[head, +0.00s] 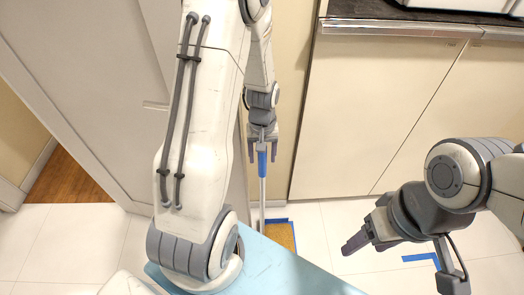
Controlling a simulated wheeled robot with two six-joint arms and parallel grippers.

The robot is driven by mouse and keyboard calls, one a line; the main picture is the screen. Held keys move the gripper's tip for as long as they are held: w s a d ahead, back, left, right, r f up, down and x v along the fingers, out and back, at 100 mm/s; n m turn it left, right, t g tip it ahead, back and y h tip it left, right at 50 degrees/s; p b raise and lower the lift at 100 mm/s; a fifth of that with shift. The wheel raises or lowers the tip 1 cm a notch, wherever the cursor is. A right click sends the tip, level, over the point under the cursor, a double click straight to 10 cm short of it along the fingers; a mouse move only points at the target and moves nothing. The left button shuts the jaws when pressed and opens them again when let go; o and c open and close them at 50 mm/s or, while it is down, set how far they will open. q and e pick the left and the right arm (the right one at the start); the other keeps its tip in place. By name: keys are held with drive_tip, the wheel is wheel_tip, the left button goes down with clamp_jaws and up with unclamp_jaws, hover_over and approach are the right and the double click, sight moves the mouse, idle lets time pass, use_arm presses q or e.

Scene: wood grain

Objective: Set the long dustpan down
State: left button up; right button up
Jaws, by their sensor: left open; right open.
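The long dustpan has a blue handle (262,162) and a thin grey shaft (262,192) that runs down, close to upright, towards the floor. Its lower end is partly hidden behind the light-blue surface in front. My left gripper (262,155) is at the top of the handle, with its two fingers pointing down, one on each side of it. These fingers are open, with gaps beside the handle. My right gripper (402,267) is open and empty at the lower right, well away from the dustpan.
A brown-yellow patch (283,237) edged with blue lies on the floor beside the shaft. More blue tape (421,257) marks the white tiles at right. Cream cabinets (385,110) stand behind. A light-blue surface (275,270) fills the bottom middle. A grey door (90,90) is at left.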

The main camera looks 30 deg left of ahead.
use_arm(q)
wheel_tip(320, 180, up, 11)
drive_tip(key=shift+r+p, duration=0.2)
drive_tip(key=shift+p, duration=0.2)
drive_tip(key=shift+d+r, duration=0.1)
drive_tip(key=shift+r, duration=0.4)
drive_tip(key=s+d+r+m, duration=0.3)
drive_tip(key=s+d+m, duration=0.4)
drive_tip(key=s+d, duration=0.2)
drive_tip(key=s+d+r+m+h, duration=0.1)
drive_tip(key=s+d+r+m, duration=0.2)
drive_tip(key=s+d+m, duration=0.4)
drive_tip(key=s+d, duration=0.2)
drive_tip(key=d, duration=0.3)
drive_tip(key=shift+s+d+p, duration=0.2)
drive_tip(key=shift+d+p, duration=0.1)
